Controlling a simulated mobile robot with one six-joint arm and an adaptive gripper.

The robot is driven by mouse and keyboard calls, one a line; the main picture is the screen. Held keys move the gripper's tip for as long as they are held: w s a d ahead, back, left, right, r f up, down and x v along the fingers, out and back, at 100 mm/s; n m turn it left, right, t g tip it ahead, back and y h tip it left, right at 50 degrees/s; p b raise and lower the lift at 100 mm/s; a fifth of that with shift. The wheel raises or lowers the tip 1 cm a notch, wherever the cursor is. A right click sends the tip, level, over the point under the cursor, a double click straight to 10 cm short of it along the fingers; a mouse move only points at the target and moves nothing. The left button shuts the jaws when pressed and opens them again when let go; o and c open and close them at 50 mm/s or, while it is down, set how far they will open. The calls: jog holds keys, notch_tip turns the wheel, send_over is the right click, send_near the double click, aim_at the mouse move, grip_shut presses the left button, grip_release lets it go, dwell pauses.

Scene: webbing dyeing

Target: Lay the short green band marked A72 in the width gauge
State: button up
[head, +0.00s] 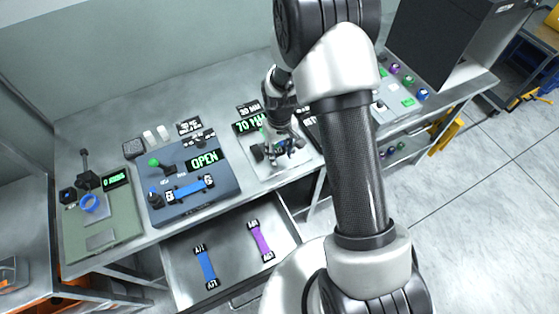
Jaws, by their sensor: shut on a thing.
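My gripper (279,149) is low over the pale plate (273,170) of the station with the green 70 MM display (248,126), which looks like the width gauge. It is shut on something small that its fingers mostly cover. The held thing's colour and marking cannot be made out, nor whether it touches the plate. No green band marked A72 can be clearly made out in this view.
A blue band (188,189) with black ends lies on the blue station (222,184) reading OPEN. The open drawer (232,274) below holds a blue band (206,266) and a purple band (260,240).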

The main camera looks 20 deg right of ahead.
aim_at(280, 166)
jog(key=shift+f+b, duration=0.4)
jog(key=shift+f, duration=2.2)
jog(key=shift+f, duration=0.2)
jog(key=o, duration=1.1)
jog(key=shift+r, duration=0.15)
